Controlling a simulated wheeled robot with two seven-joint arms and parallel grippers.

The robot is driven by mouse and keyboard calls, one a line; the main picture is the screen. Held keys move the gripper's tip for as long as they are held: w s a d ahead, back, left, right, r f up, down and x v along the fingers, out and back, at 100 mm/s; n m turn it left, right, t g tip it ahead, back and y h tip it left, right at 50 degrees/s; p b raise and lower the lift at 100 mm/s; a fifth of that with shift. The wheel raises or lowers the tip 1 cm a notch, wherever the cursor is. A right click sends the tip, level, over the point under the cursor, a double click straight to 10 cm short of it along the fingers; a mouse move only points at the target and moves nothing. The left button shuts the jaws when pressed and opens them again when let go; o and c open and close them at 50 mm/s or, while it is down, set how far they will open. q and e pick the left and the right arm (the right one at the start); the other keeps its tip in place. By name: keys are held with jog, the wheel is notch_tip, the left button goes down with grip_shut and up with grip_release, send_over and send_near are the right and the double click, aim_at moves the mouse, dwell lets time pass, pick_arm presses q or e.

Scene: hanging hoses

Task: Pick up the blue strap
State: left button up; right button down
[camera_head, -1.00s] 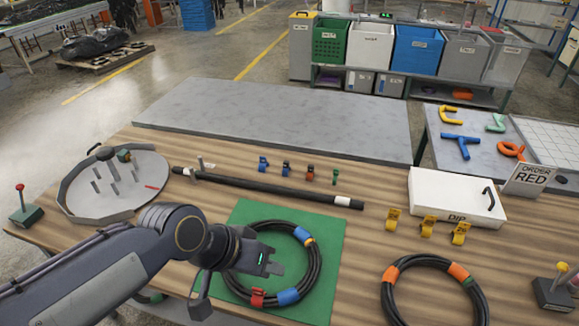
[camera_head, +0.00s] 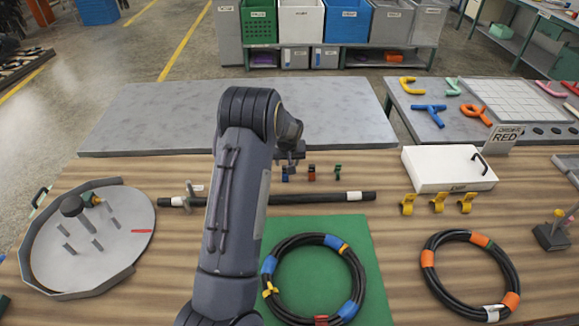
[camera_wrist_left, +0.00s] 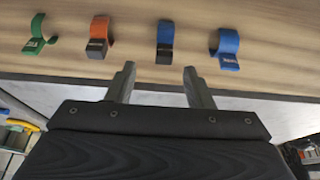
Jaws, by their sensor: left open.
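Two blue straps show in the left wrist view: one in the middle (camera_wrist_left: 165,42) and one to its right (camera_wrist_left: 227,48). They stand as small curled loops on the wooden table, with dark or printed tabs. One blue strap (camera_head: 285,174) shows in the head view just below my left gripper (camera_head: 292,155); the other is hidden behind my arm. In the wrist view my left gripper (camera_wrist_left: 161,82) is open and empty, its fingertips pointing towards the straps with a gap between. The middle blue strap lies roughly in line with the finger opening. My right gripper is out of view.
An orange strap (camera_head: 311,173) and a green strap (camera_head: 337,172) stand in the same row. A black hose (camera_head: 320,198) lies in front of the row. A grey panel (camera_head: 330,115) lies behind. A coiled hose (camera_head: 357,266) rests on the green mat (camera_head: 375,228).

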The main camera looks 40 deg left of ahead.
aim_at(285, 167)
pick_arm(q)
jog(key=x, duration=0.2)
jog(key=b+x, duration=0.1)
jog(key=x, duration=0.2)
jog(key=b+x, duration=0.1)
jog(key=x, duration=0.2)
jog(key=shift+a, duration=0.3)
jog(key=shift+s, duration=0.1)
grip_shut()
jog(key=shift+r, duration=0.15)
jog(key=shift+r, duration=0.25)
jog(key=v, duration=0.2)
jog(key=p+v, duration=0.1)
jog(key=shift+w+r, duration=0.3)
jog(key=shift+r, duration=0.15)
jog(key=s+d+r+p, duration=0.2)
jog(key=s+d+r, duration=0.5)
jog(key=d, duration=0.4)
jog(key=shift+s+r, duration=0.15)
jog(key=shift+r, duration=0.65)
